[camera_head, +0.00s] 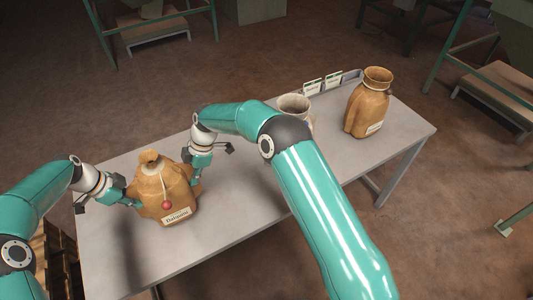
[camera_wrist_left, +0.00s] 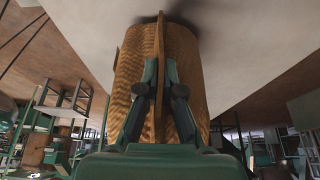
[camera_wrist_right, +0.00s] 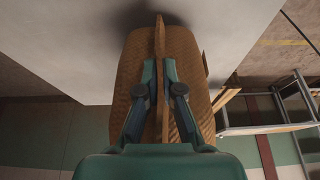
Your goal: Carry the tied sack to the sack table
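The tied sack (camera_head: 160,188) is brown, with a gathered neck, a red seal and a white label on its front. It is upright at the left part of the grey table (camera_head: 250,205); I cannot tell whether its base touches the top. My left gripper (camera_head: 131,200) is shut on a fold at the sack's left side. The pinched fold also shows in the left wrist view (camera_wrist_left: 159,85). My right gripper (camera_head: 196,178) is shut on a fold at its right side, seen in the right wrist view (camera_wrist_right: 159,85). Which table is the sack table is not clear.
A second, open-necked brown sack (camera_head: 368,105) stands at the table's far right. A pale round container (camera_head: 293,104) stands beside it, partly behind my right arm. A rack with small cards (camera_head: 322,84) lines the back edge. Green-framed stands (camera_head: 155,27) stand beyond open brown floor.

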